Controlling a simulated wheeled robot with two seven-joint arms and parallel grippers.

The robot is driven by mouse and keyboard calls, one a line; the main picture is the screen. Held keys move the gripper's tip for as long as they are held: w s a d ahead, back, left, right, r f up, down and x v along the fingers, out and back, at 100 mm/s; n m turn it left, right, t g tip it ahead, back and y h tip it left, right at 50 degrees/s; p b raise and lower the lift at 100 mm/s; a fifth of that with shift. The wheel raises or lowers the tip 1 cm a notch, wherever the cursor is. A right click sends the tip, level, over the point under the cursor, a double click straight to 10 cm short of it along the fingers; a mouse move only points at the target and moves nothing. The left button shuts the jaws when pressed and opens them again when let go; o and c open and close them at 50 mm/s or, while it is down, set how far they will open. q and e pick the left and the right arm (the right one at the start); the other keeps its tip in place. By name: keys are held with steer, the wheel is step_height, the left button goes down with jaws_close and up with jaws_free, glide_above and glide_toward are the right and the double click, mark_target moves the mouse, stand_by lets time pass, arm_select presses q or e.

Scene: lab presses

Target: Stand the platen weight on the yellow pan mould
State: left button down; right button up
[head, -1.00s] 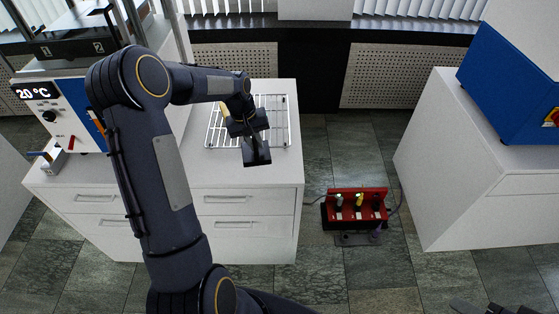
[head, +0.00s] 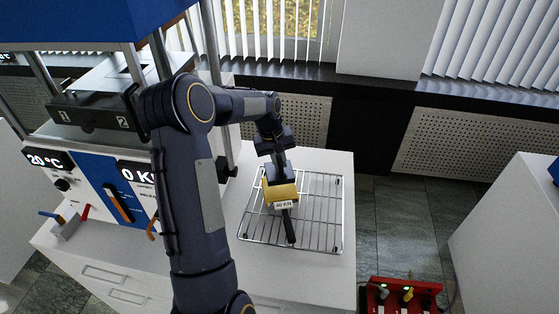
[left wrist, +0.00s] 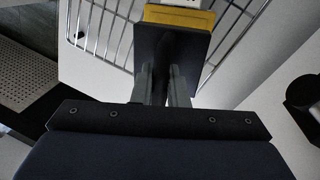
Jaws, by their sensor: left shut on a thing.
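The yellow pan mould (head: 283,194) sits on a wire rack, with a white "40 KN" label and a black handle towards me. In the left wrist view only a yellow strip of it (left wrist: 160,15) and part of its label show. The platen weight (head: 280,173) is a dark square plate with an upright stem. My left gripper (head: 278,155) is shut on the stem; the plate (left wrist: 150,40) hides part of the mould in the left wrist view. The weight is at or just above the mould's top; I cannot tell whether they touch. My right gripper is out of view.
The wire rack (head: 325,215) lies on a white cabinet top. The press (head: 95,170) with its displays stands to the left, close beside my left arm. A red box with bottles (head: 400,296) is at the lower right. Bare rack surrounds the mould.

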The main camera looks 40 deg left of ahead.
arm_select(q)
steer(key=shift+w+r, duration=0.1)
steer(key=shift+r, duration=0.05)
stand_by(0.3)
steer(key=shift+d+f+b, duration=0.1)
steer(key=shift+f+b, duration=1.75)
steer(key=shift+f, duration=0.65)
steer(key=shift+f+b, duration=0.3)
steer(key=shift+f, duration=0.15)
